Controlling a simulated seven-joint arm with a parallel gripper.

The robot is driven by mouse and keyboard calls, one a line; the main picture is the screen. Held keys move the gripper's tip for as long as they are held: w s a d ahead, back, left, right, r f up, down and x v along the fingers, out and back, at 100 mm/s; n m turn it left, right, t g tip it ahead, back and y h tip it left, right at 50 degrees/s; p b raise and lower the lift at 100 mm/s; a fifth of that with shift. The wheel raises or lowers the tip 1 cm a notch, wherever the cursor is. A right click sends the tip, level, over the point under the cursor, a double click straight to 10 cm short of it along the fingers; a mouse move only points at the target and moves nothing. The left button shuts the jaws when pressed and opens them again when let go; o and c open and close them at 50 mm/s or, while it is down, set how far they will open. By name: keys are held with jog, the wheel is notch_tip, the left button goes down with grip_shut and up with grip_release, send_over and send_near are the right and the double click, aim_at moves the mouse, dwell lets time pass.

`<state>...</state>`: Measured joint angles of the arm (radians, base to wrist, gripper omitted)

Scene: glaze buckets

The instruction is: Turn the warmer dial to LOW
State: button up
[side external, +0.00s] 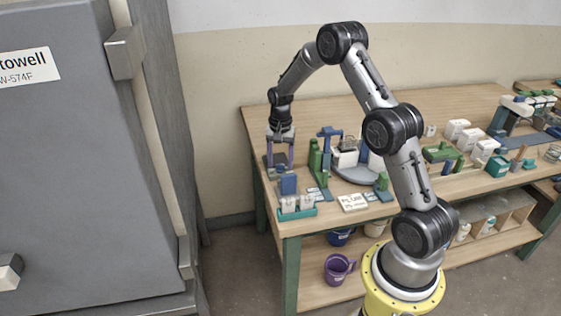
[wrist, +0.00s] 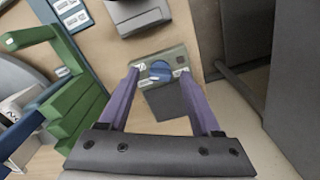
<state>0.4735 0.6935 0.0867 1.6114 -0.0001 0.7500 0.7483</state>
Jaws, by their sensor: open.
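A round blue dial (wrist: 158,72) sits on a grey-green panel (wrist: 172,56) with small white labels, in the upper middle of the wrist view. The labels are too small to read, and I cannot tell which one the dial points at. A dark block (wrist: 168,103) adjoins the panel. My gripper (wrist: 159,76) is open, with its purple fingers on either side of the dial in the picture. I cannot tell whether they touch it. In the side view my gripper (side external: 280,153) points down at the left end of the bench, and the dial cannot be made out there.
The wooden bench (side external: 400,120) is crowded. A green stand (wrist: 75,105) is left of my gripper in the wrist view. A teal tray with white items (side external: 297,212) is at the bench's front left corner. A large grey cabinet (side external: 75,170) stands further left.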

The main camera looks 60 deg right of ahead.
grip_shut()
dwell(0.4)
jog(key=shift+n, duration=0.3)
jog(key=n, duration=0.9)
dwell(0.6)
grip_release()
